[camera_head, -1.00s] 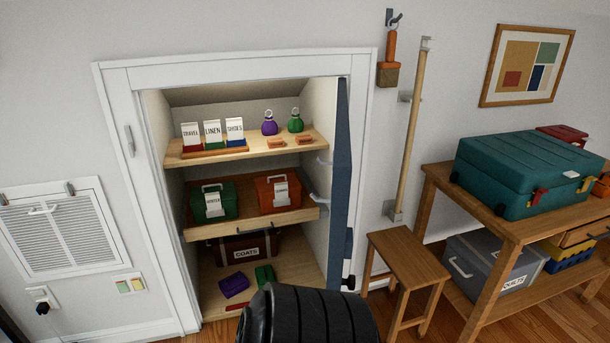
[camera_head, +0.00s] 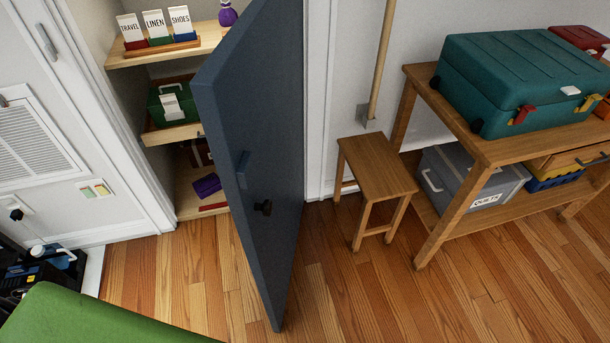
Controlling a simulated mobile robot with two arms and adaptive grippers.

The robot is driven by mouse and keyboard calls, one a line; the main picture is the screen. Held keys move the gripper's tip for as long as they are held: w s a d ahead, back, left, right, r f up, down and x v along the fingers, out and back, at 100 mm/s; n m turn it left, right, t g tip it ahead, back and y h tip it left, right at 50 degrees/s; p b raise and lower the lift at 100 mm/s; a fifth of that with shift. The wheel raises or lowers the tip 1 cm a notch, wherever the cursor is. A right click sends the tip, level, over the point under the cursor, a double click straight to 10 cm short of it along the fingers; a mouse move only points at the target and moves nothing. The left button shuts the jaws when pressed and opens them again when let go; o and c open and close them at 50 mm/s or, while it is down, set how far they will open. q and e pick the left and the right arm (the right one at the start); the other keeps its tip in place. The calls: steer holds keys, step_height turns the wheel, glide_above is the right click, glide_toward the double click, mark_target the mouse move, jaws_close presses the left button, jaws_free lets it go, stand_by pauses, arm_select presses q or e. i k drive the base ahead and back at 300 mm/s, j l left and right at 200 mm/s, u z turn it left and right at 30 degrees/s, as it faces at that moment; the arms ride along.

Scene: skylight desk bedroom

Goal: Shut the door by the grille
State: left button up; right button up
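The dark blue door (camera_head: 262,130) of the wall cupboard stands open, hinged on the right side of the opening. It juts out over the floor towards me and covers the right part of the shelves. The white grille (camera_head: 28,140) is in the wall to the left of the cupboard, partly cut off by the picture edge. Neither of my grippers is in view.
Cupboard shelves (camera_head: 165,48) hold label cards, a green box (camera_head: 173,103) and a purple item (camera_head: 207,186). A wooden stool (camera_head: 378,165) and a table (camera_head: 490,150) with a teal case (camera_head: 520,80) stand right. A green surface (camera_head: 90,320) fills the lower left. Floor around the door is clear.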

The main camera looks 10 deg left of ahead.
mark_target(248, 95)
steer(key=i+l+u, duration=0.2)
steer(key=u, duration=0.25)
steer(key=i+l+u, duration=0.3)
steer(key=u, duration=0.2)
